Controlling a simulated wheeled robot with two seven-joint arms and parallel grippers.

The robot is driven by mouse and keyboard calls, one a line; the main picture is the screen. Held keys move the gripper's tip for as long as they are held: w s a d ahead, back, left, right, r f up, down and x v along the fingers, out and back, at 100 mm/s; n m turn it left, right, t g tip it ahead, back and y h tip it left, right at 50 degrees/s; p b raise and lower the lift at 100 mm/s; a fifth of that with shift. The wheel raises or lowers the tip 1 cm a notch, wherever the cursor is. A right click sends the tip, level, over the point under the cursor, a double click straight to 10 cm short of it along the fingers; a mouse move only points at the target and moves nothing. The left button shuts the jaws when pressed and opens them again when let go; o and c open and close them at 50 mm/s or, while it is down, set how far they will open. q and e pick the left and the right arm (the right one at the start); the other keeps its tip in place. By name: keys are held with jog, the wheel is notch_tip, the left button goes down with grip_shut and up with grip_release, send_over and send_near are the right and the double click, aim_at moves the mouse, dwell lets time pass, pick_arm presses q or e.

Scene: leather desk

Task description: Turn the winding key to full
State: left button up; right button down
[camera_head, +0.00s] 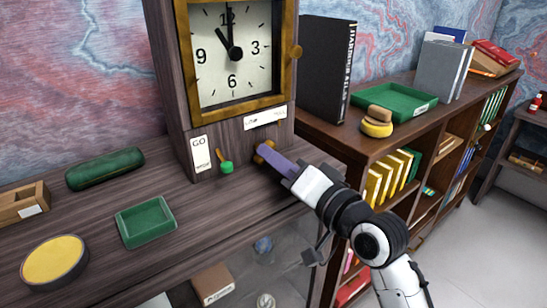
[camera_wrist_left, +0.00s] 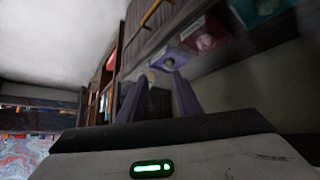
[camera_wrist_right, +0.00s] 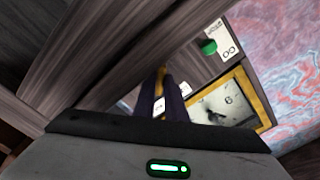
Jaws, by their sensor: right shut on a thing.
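A wooden clock (camera_head: 180,80) with a gold-framed dial stands on the desk. A small brass winding key (camera_head: 259,158) is low on its front, to the right of a green-knobbed GO lever (camera_head: 226,168). My right gripper (camera_head: 267,152) is shut on the key, and its purple fingers hide most of it. In the right wrist view the fingers (camera_wrist_right: 160,78) are close together near the clock front; the key's turn angle cannot be told. A white label strip (camera_head: 265,119) sits above the key, its marks too small to read. My left gripper (camera_wrist_left: 160,82) is open and empty, away from the clock.
On the desk lie a green case (camera_head: 105,168), a green tray (camera_head: 146,221), a round yellow-topped pad (camera_head: 54,261) and a wooden box (camera_head: 22,203). A bookshelf (camera_head: 330,135) with a black binder (camera_head: 328,70) stands close on the right.

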jog(key=shift+f+m, duration=0.1)
jog(key=shift+m, duration=1)
jog(key=c, duration=2.1)
grip_release()
jog(key=b+v, duration=0.1)
jog(key=v, duration=0.9)
jog(key=shift+s, duration=0.15)
